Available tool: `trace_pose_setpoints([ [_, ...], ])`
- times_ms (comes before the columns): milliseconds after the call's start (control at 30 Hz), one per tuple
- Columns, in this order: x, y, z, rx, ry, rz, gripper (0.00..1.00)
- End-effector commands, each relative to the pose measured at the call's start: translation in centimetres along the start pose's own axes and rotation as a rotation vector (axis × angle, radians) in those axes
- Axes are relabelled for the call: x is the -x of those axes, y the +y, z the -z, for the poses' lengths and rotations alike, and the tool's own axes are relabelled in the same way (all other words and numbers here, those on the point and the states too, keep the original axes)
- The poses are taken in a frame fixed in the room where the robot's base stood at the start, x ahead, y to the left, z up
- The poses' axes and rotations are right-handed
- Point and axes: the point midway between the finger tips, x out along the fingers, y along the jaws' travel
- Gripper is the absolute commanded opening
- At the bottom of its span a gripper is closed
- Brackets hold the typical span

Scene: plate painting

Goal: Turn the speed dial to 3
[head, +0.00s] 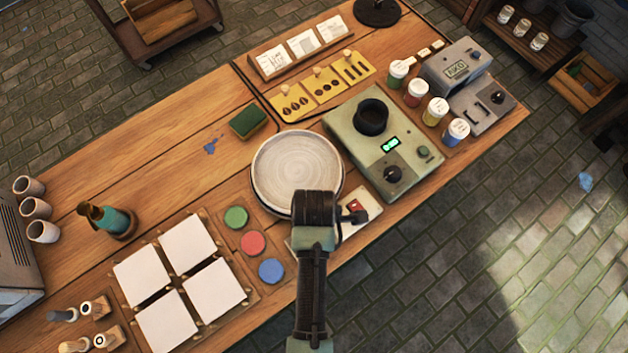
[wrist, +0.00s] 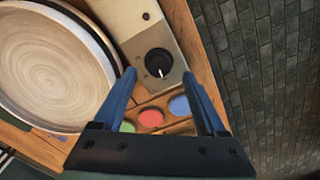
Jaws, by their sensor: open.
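In the wrist view, the speed dial (wrist: 158,61) is a round black knob on a pale panel (wrist: 133,20) beside the round turntable (wrist: 52,68). A short white mark on the knob points toward the bottom of the picture. Any numbers around it are too small to read. My gripper (wrist: 159,75) is open, its two blue fingers on either side of the dial in the picture, and nothing is between them. I cannot tell how high the fingertips are above the panel. In the head view, my gripper (head: 317,212) hides the dial. The turntable (head: 296,172) is empty.
Green, red and blue discs (head: 253,243) sit left of my arm. A green machine (head: 383,140) with a lit display and its own black knob (head: 393,174) stands to the right. A red switch (head: 355,205) is close to my gripper. White tiles (head: 187,243) lie at front left.

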Motion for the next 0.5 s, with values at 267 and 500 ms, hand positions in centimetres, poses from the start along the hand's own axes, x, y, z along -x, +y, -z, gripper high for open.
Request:
trace_pose_setpoints([
  [267,-3.3,0.0,0.0,0.0,0.0,0.0,0.74],
  [500,-3.7,0.1,0.0,0.0,0.0,-0.002,0.74],
])
